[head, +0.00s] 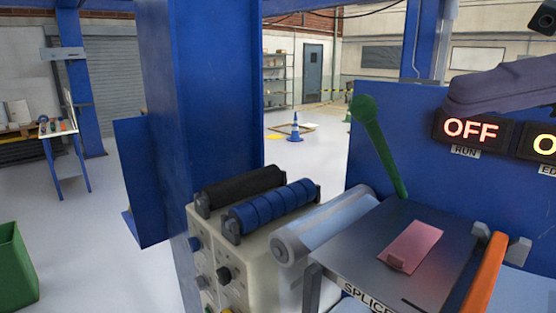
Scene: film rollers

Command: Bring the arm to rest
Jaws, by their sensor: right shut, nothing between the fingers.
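My right gripper (458,100) shows at the upper right as a dark grey-purple shape coming in from the right edge. It is shut and empty. It is in front of the blue panel (425,150) and partly overlaps the top of the lit OFF sign (470,129) labelled RUN. I cannot tell its distance from the panel. My left gripper is not in view.
Below are a dark splice plate (365,235) with a pink piece (412,247), a raised green lever (378,145) and an orange bar (486,270). Black (240,187), blue (272,207) and grey (325,227) rollers lie left of it. A blue column (205,100) stands at left.

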